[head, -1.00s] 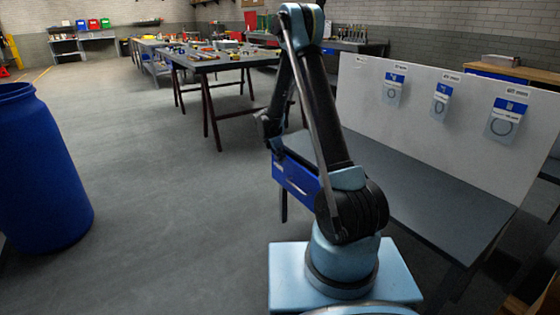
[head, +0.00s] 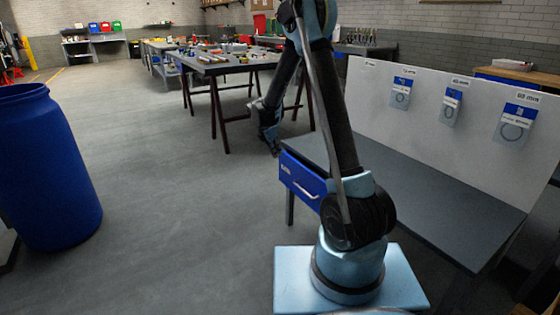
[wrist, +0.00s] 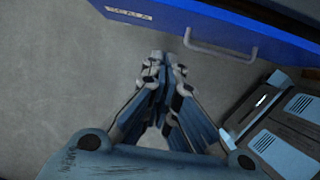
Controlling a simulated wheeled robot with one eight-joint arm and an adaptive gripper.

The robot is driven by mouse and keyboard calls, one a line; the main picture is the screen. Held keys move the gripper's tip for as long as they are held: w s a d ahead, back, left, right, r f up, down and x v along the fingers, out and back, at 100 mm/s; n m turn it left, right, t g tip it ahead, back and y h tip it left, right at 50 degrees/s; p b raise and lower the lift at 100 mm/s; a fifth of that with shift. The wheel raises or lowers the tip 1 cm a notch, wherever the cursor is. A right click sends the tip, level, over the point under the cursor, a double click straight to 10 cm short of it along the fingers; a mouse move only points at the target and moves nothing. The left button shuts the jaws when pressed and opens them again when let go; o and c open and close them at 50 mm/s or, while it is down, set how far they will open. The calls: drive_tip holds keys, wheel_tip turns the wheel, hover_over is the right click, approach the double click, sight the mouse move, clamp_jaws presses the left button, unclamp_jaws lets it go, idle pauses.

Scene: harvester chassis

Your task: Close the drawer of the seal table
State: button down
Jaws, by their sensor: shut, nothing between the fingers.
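The seal table has a dark grey top (head: 440,208) and a white back panel. Its blue drawer (head: 303,184) has a pale label and a light bar handle (head: 306,191). The drawer front stands out a little from the table's edge in the head view; how far is hard to tell behind my arm. The drawer front (wrist: 185,22) and handle (wrist: 220,47) cross the top of the wrist view. My gripper (head: 271,145) is shut and empty, on the outer side of the drawer front. In the wrist view my gripper (wrist: 163,62) points toward the front, left of the handle, apparently apart from it.
A blue barrel (head: 45,170) stands at the left. A workbench with tools (head: 215,62) stands behind. Seal packets (head: 451,105) hang on the white panel (head: 420,125). The floor between the barrel and the seal table is clear.

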sight(304, 171)
drive_tip(key=s+d+r+y, duration=0.1)
drive_tip(key=s+d+r, duration=0.1)
drive_tip(key=s+d, duration=0.3)
drive_tip(key=s+d+r, duration=0.2)
drive_tip(key=s, duration=0.5)
drive_tip(key=shift+g, duration=0.4)
drive_tip(key=shift+w+d+f, duration=0.6)
drive_tip(key=shift+d+f, duration=0.35)
drive_tip(key=shift+f, duration=0.7)
drive_tip(key=shift+w+d+f, duration=0.6)
drive_tip(key=shift+d+f, duration=0.3)
drive_tip(key=shift+f, duration=0.8)
drive_tip(key=shift+w+d+f, duration=0.6)
drive_tip(key=shift+d+f, duration=0.35)
drive_tip(key=shift+f, duration=0.7)
